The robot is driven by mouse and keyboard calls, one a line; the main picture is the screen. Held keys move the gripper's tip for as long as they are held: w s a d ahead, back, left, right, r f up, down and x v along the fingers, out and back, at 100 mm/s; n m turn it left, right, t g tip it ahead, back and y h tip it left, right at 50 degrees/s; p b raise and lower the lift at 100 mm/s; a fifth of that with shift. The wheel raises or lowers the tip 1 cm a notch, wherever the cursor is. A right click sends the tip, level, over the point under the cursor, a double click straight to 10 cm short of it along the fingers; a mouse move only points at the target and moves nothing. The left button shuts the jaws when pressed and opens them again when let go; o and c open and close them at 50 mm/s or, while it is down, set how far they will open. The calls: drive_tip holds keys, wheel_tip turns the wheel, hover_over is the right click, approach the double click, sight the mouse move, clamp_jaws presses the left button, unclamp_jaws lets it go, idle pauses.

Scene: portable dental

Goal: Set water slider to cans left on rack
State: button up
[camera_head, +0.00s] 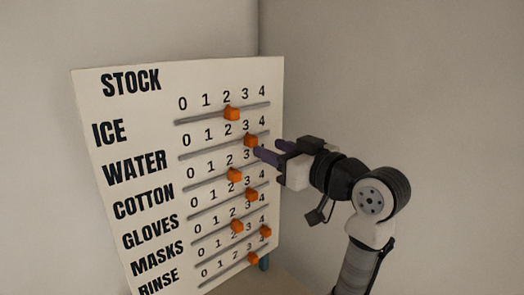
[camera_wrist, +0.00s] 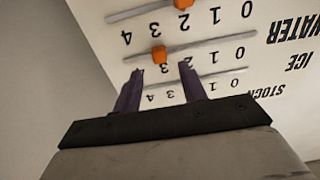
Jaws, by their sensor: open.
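The white STOCK board (camera_head: 92,90) has several rows of orange knobs on grey tracks, numbered 0 to 4. The WATER slider's knob (camera_head: 250,140) is in the second row, at about 3. In the wrist view, upside down, the WATER knob (camera_wrist: 158,55) lies just beyond my fingertips, between their lines. My gripper (camera_head: 266,148) is open and empty, its purple fingers pointing at the board, close to the WATER knob's right. It also shows in the wrist view (camera_wrist: 161,68). I cannot tell whether a finger touches the board. No rack or cans show in either view.
The ICE knob (camera_head: 232,114) is above, at about 2, and the COTTON knob (camera_head: 235,175) is below. Several more knobs sit lower down. Plain walls stand behind the board. The space right of my arm is clear.

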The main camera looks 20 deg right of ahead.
drive_tip(key=b+v, duration=0.2)
drive_tip(key=v, duration=0.6)
drive_tip(key=shift+s, duration=0.4)
drive_tip(key=shift+d, duration=0.15)
